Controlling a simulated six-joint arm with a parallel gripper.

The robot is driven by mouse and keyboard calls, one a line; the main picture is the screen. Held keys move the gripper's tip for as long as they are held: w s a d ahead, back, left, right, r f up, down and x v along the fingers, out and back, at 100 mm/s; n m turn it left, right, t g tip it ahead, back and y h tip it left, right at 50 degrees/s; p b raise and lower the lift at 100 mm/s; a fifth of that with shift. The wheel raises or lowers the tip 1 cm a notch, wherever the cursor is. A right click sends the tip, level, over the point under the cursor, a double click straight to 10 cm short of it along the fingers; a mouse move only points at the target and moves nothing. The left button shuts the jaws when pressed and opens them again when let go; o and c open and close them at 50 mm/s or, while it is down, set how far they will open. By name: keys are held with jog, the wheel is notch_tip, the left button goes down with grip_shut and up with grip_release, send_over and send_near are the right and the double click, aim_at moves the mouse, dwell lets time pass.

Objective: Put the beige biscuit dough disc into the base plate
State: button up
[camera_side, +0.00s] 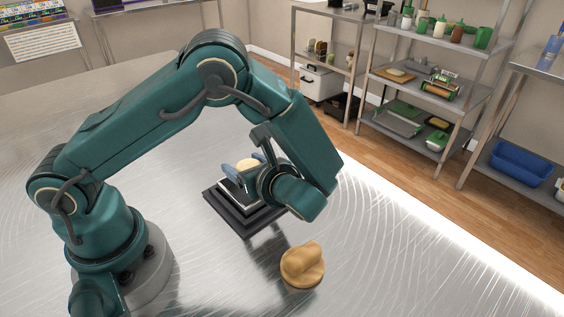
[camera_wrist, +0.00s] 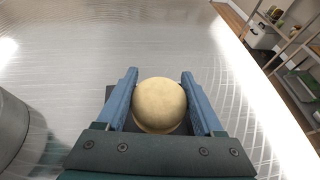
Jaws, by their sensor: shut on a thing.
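The beige biscuit dough disc (camera_wrist: 160,104) sits between the two blue fingers of my gripper (camera_wrist: 159,78) in the wrist view, and the fingers are shut on it. In the side view, the pale disc (camera_side: 247,164) shows at my gripper (camera_side: 246,172), just above the black stepped base plate (camera_side: 228,212). The base plate lies on the metal table, and its near right part is hidden behind my gripper. I cannot tell whether the disc touches the plate. In the wrist view, the disc and fingers cover most of the plate.
A round wooden piece with a raised grip (camera_side: 302,266) stands on the table, in front and to the right of the base plate. The table is otherwise clear around them. Shelves (camera_side: 425,95) with bottles and trays stand beyond the table's edge.

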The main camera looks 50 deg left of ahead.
jog(key=shift+f, duration=0.2)
jog(key=shift+f, duration=0.25)
dwell(0.4)
jog(key=o, duration=1.4)
jog(key=shift+v, duration=1.55)
